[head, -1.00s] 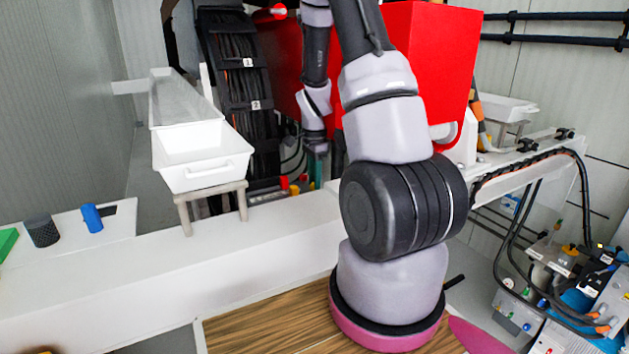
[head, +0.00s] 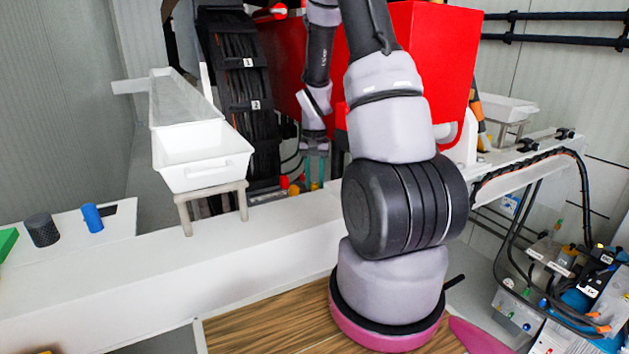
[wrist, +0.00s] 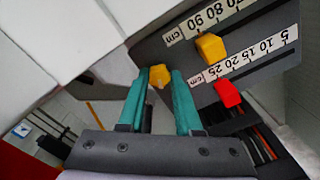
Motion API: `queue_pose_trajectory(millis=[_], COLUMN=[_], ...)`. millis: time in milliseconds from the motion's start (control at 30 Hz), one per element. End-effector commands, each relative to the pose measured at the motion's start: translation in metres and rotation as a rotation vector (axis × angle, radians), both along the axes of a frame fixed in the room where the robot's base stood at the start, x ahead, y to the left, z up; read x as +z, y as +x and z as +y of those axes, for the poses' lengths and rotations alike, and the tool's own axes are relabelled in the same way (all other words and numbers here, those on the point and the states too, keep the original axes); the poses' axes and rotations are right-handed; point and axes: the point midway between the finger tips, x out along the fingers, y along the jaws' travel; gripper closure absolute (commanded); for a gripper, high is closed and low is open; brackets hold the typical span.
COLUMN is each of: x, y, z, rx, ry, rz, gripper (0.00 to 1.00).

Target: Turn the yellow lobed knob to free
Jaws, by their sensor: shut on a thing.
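The yellow lobed knob (wrist: 159,77) shows small in the wrist view, between the tips of my gripper's two teal fingers. My gripper (wrist: 160,84) is shut on it; the fingers stand one on each side. Only the knob's upper front shows, so its lobes and the way it is turned are hard to read. In the head view my gripper (head: 315,147) points down beside the red housing, far back in the middle. The knob cannot be made out there.
Right of the fingers in the wrist view are a yellow pointer (wrist: 211,46) and a red pointer (wrist: 228,93) on centimetre scales, close to the right finger. In the head view a white tray (head: 203,158) stands left of my arm, and a red housing (head: 433,70) stands behind it.

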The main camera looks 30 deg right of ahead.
Motion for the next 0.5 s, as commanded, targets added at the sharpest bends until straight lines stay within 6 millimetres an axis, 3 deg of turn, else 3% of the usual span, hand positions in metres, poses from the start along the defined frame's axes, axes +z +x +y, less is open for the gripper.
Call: queue_pose_trajectory(millis=[500], x=[0.0006], y=[0.0003], z=[-0.0004], rx=[0.291], ry=[0.000], rz=[-0.002], gripper=[1.00])
